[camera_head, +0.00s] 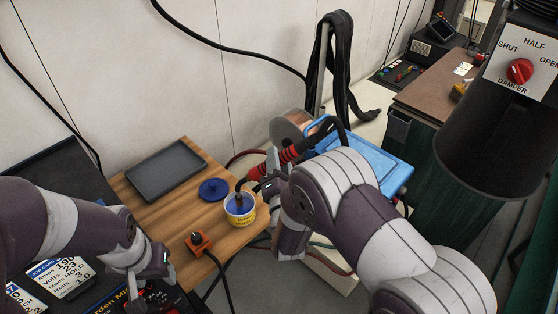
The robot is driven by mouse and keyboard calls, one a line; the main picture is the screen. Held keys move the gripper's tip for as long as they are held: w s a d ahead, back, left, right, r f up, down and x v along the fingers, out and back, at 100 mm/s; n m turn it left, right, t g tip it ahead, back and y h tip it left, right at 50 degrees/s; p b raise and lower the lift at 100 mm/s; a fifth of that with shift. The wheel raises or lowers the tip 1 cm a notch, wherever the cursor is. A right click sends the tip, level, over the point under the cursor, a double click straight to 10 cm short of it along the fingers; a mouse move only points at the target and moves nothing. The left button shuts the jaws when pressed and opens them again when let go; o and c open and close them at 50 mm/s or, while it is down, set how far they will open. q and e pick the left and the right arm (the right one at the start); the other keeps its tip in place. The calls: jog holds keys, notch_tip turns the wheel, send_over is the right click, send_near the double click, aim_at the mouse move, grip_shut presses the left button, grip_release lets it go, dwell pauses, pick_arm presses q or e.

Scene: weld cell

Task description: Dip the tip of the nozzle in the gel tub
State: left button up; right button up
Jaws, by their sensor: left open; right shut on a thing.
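The gel tub (240,217) is a small round pot with a yellow label and a blue inside. It stands open on the wooden table, its blue lid (213,189) lying beside it. My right gripper (268,184) is shut on a red and black welding torch (292,153), to the right of the tub. The torch's neck bends down over the tub, and its dark nozzle (239,200) shows within the tub's mouth. I cannot tell how deep the tip sits or whether it touches the gel. My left gripper (152,272) is open and empty at the lower left, apart from the tub.
A dark grey tray (166,169) lies at the back of the wooden table (165,212). An orange block (198,243) with a black cable stands at the table's front. A blue case (375,166) is behind my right arm. A dark damper duct (490,125) rises at the right.

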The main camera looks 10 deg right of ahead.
jog(key=shift+r, duration=0.1)
notch_tip(320, 180, up, 9)
jog(key=p, duration=0.8)
